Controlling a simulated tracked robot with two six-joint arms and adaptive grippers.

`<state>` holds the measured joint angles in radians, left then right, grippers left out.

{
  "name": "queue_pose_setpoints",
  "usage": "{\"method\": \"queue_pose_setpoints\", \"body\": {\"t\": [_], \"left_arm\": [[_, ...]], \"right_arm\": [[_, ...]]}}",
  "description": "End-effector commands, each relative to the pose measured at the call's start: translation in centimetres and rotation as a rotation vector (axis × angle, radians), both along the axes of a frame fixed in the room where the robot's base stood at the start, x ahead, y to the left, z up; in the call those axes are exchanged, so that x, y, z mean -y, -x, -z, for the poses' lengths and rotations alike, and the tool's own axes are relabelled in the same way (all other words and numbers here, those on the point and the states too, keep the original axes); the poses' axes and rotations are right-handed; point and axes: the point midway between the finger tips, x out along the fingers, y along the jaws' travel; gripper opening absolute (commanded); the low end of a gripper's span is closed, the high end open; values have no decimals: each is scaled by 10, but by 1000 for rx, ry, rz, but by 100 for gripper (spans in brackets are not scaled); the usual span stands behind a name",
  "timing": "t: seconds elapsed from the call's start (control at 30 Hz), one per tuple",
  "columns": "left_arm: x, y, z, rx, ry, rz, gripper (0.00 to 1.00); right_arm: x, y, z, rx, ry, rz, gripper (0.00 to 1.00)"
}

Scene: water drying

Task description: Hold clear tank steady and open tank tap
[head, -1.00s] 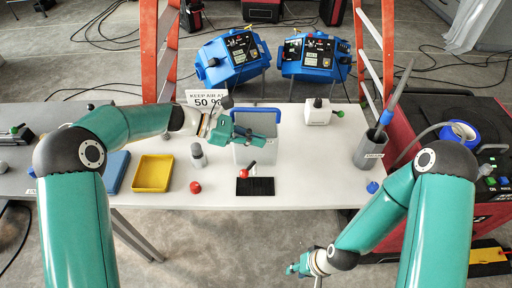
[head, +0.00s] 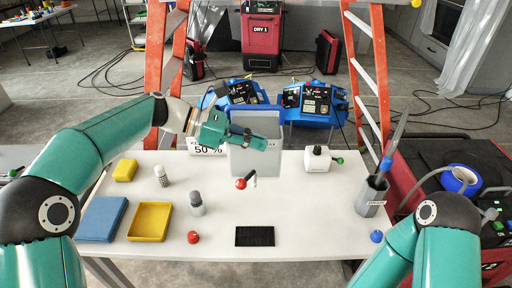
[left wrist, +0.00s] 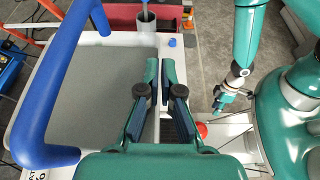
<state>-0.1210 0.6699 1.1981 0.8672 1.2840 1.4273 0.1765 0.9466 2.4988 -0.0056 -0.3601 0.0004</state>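The clear tank (head: 254,161) is a pale grey translucent box with a blue handle (left wrist: 62,60). Its tap with a red knob (head: 241,184) is at the lower front; the red knob also shows in the left wrist view (left wrist: 202,130). My left gripper (head: 262,141) is at the tank's upper front. In the left wrist view its fingers (left wrist: 158,98) lie on either side of the tank's wall and appear shut on it. The tank looks raised above the table, well behind the black mat (head: 255,236). My right gripper (left wrist: 222,101) is low beside the table, outside the head view.
A white box (head: 318,159) and grey holder (head: 371,194) stand right. Orange ladder legs flank the back.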

Motion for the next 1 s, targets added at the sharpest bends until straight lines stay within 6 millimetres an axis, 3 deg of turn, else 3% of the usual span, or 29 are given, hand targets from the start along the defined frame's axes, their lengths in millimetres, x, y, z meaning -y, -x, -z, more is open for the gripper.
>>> {"method": "queue_pose_setpoints", "body": {"t": [0.37,1.0], "left_arm": [[0,0,-3,9,5,-1,0],[0,0,38,9,5,-1,0]], "right_arm": [[0,0,1,0,0,0,31],[0,0,21,0,0,0,31]]}}
